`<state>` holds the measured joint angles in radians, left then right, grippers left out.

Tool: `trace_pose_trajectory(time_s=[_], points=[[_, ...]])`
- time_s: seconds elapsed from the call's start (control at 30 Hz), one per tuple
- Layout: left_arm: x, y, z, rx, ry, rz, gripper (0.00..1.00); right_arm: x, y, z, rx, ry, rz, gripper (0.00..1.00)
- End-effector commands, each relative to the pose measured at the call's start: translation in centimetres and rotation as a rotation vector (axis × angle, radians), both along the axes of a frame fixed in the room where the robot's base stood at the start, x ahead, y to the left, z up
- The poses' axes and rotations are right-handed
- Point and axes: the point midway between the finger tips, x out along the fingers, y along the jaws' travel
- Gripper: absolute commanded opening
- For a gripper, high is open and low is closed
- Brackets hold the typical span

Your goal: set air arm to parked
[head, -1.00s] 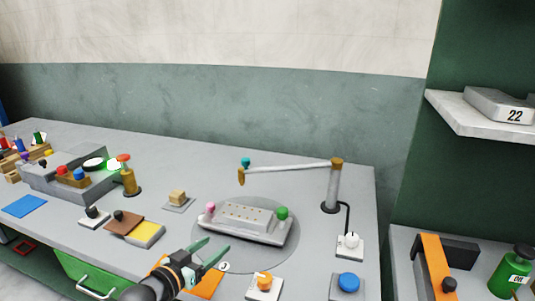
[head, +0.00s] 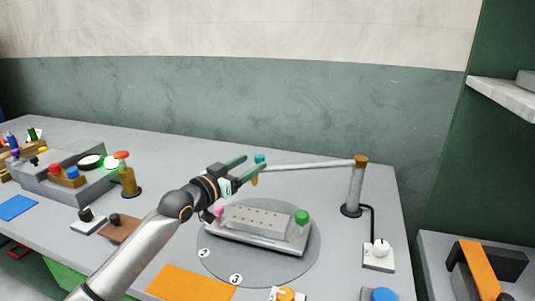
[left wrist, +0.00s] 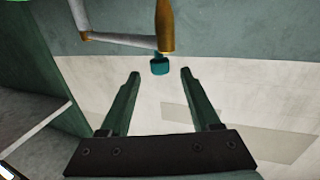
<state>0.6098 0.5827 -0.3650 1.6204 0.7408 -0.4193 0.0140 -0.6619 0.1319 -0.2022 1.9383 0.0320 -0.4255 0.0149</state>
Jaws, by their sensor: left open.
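The air arm (head: 310,166) is a thin grey bar reaching left from a grey post (head: 355,190) with a brass cap. A teal knob (head: 260,158) and a brass nozzle sit at its free end, over the turntable's back left. My left gripper (head: 254,164) is open and empty, its green fingers close to the teal knob. In the left wrist view the knob (left wrist: 159,66) shows beyond and between the fingertips (left wrist: 160,75), with no visible contact. The brass nozzle (left wrist: 165,25) shows beside it. My right gripper is out of view.
Below is a round grey turntable (head: 218,264) bearing a grey mould block (head: 262,222) with pink and green knobs. A white dial box (head: 378,256) stands by the post. An orange mat (head: 190,284) lies in front. A shelf (head: 505,96) juts out at right.

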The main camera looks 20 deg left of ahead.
Motion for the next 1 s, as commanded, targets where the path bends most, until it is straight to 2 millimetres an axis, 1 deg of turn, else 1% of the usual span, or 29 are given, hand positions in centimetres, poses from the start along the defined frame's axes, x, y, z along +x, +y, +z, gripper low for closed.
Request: trace_pose_trajectory(time_s=[0.03,0.2,0.33,0.5,0.7,0.97,1.0], points=[[0.9,-0.4,0.1,-0.002,0.000,0.000,0.64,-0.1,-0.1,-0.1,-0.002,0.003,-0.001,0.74],[3.4,-1.4,0.0,-0.001,0.000,-0.001,0.64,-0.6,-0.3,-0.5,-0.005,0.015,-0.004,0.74],[5.1,-2.0,0.1,-0.001,-0.001,0.000,0.64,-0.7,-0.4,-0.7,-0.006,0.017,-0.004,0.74],[6.6,-2.5,0.0,0.000,0.000,0.000,0.64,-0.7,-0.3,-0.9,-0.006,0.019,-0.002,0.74],[7.2,-2.8,0.0,0.001,0.001,0.000,0.64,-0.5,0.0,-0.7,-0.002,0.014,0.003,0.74],[7.3,-2.8,0.0,0.001,0.000,0.000,0.64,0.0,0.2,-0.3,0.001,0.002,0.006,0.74],[7.3,-2.8,0.0,0.001,0.000,0.000,0.60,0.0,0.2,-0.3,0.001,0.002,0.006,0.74]])
